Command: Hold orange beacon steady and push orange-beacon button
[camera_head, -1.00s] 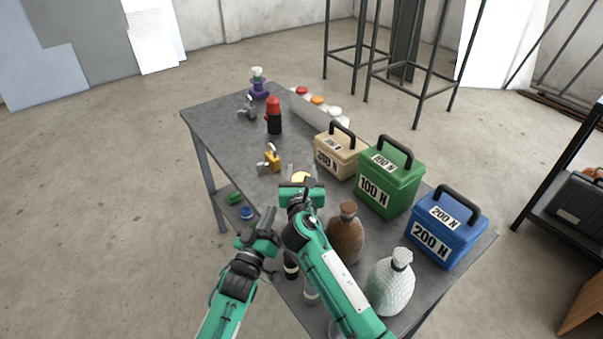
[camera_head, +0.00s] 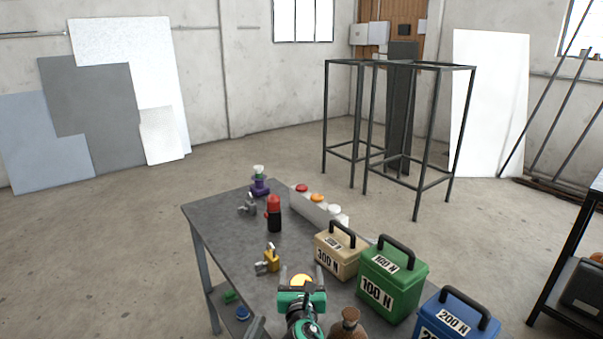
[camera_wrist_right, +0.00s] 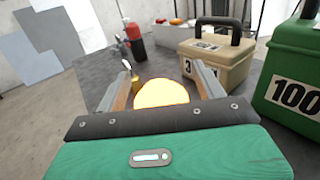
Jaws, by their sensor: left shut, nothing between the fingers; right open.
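The orange beacon (camera_head: 301,280) shows as a bright yellow-orange dome near the table's front part, and large in the right wrist view (camera_wrist_right: 162,93). My right gripper (camera_head: 301,283) is open, with one finger on each side of the dome. In the right wrist view, gaps show beside the dome; its lower part is hidden behind the gripper body. My left gripper (camera_head: 256,327) is shut and empty at the bottom edge, left of the right gripper, with only its fingertips in view. I cannot make out a button on the beacon.
A pale box (camera_head: 325,210) with red, orange and white round tops stands at the back. Beige (camera_head: 337,255), green (camera_head: 392,284) and blue (camera_head: 455,318) weights line the right side. A brown bottle (camera_head: 348,326) is close right of my right gripper. A yellow padlock-like item (camera_head: 271,258) lies left.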

